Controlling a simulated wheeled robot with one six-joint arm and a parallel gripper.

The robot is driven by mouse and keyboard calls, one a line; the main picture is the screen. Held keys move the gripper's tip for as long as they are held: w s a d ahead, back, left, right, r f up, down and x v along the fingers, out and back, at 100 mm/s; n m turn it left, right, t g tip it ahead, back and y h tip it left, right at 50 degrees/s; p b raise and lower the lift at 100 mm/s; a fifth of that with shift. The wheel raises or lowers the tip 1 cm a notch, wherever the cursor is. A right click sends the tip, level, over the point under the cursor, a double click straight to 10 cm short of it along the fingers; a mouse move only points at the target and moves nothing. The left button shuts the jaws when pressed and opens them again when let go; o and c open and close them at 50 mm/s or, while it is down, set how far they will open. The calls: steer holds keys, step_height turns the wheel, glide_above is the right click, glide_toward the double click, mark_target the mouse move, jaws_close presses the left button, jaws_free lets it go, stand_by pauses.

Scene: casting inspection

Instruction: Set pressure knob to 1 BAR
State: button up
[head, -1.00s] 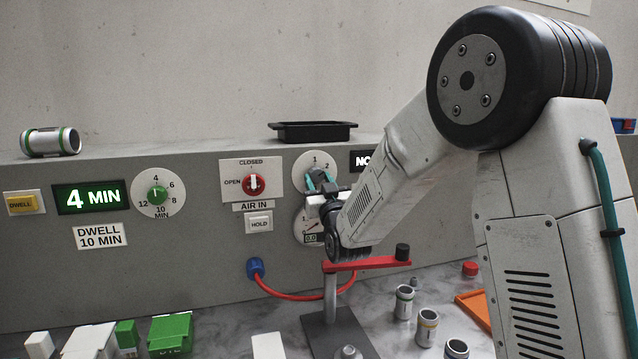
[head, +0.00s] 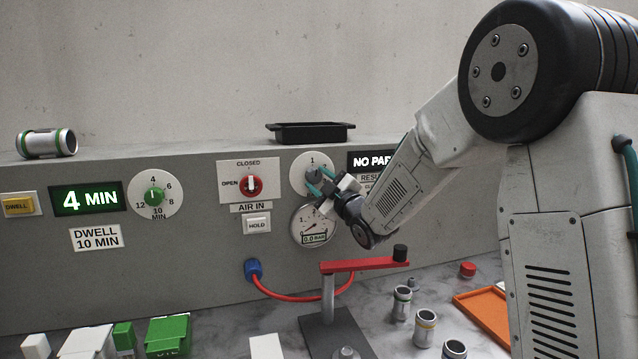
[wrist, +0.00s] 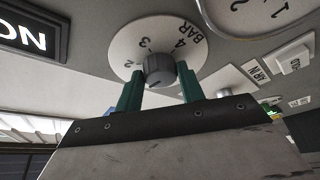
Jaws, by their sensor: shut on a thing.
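The pressure knob (head: 313,176) is a dark grey knob on a round white dial (head: 299,168) on the grey panel. In the wrist view the knob (wrist: 159,70) sits between my two teal fingertips, and the dial (wrist: 125,48) shows 2, 3, 4 and BAR. My gripper (head: 320,184) is shut on the knob, reaching in from the right. In the head view the 1 is visible at the dial's top; its right side is partly hidden.
Below the dial a gauge (head: 310,222) reads 0.0 BAR. Left are the red air valve knob (head: 251,185) and the HOLD button (head: 257,223). A lit display (head: 371,161) is right of the dial. A red-armed stand (head: 350,265) and metal cylinders (head: 426,325) stand below my gripper.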

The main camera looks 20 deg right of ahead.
steer(key=shift+r+n+g+y, duration=0.1)
steer(key=shift+n+g+y, duration=0.35)
steer(key=shift+n, duration=0.85)
steer(key=o, duration=1)
steer(key=shift+c, duration=0.2)
steer(key=shift+s, duration=0.1)
steer(key=v, duration=0.7)
steer(key=shift+s, duration=0.25)
steer(key=shift+d, duration=0.1)
